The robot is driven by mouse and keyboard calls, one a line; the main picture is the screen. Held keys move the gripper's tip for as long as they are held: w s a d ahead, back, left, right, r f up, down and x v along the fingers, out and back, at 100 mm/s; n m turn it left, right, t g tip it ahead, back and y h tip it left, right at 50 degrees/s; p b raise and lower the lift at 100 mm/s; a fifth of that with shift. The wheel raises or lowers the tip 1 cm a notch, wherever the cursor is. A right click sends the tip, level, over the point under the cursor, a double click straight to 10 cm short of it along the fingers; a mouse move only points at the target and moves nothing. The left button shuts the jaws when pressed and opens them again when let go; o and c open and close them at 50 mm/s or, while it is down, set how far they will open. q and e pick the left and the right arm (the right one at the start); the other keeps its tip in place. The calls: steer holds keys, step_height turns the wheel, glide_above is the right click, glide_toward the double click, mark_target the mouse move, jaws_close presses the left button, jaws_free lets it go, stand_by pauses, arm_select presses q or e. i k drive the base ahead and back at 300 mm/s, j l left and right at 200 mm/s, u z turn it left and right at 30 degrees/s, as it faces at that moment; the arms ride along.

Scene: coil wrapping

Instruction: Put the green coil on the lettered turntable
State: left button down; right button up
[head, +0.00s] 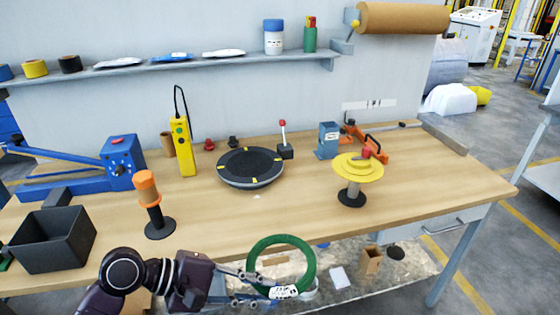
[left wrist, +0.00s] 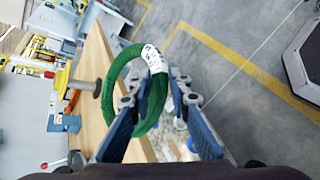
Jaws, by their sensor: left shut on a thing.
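The green coil (head: 282,239) is a ring with a white label, in front of the bench's front edge in the head view. My left gripper (head: 268,287) is shut on it near the label. In the left wrist view the coil (left wrist: 112,78) stands between the fingers of the gripper (left wrist: 156,95), its label towards the far side. A round black turntable (head: 250,165) with yellow marks lies on the bench, behind and left of the coil; I cannot read letters on it. Its top is empty. My right gripper is not in view.
An orange-topped post (head: 148,190) and a black bin (head: 55,238) stand at the left. A yellow control box (head: 182,145) and a red-knobbed lever (head: 284,148) flank the turntable. A yellow-disc stand (head: 358,168) is at the right. The bench (head: 235,215) in front of the turntable is clear.

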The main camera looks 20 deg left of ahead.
mark_target(250, 163)
steer(key=i+l+u, duration=0.15)
steer(key=u, duration=0.8)
steer(key=i+l+u, duration=0.2)
steer(key=l+u, duration=0.25)
steer(key=l, duration=0.6)
steer(key=l+u, duration=0.45)
steer(key=l, duration=0.55)
